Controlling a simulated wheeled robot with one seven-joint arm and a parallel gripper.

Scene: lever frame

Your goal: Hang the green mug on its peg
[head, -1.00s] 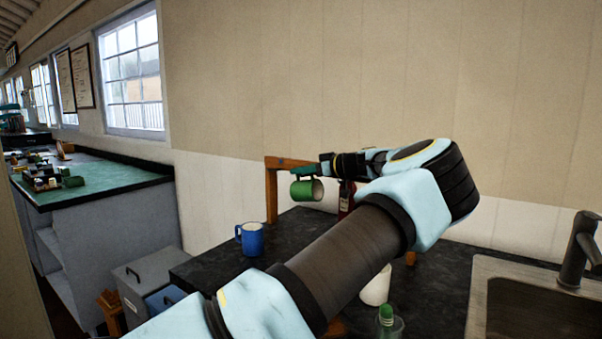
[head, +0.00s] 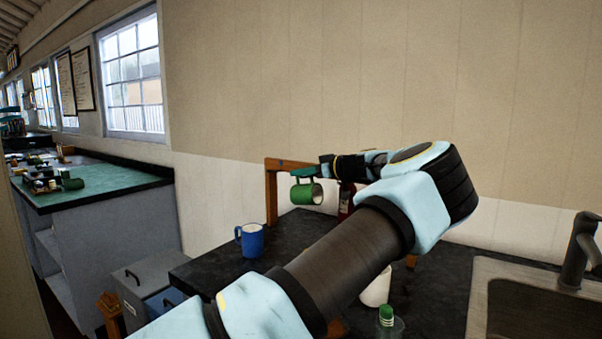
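The green mug (head: 306,194) hangs on its side below my gripper (head: 305,171), with its open end facing right and its handle up at the fingers. My gripper is shut on the mug's handle, as far as the small view shows. The mug is in the air above the dark counter. A wooden frame (head: 271,193) stands just behind and left of the mug; its crossbar runs behind my gripper. The peg cannot be made out; my arm covers most of the frame.
A blue mug (head: 250,240) stands on the dark counter (head: 215,270) at left. A white mug (head: 377,288) and a green-capped bottle (head: 386,317) stand beside my arm. A red object (head: 346,199) is behind my wrist. A sink (head: 540,305) and tap (head: 580,250) are at right.

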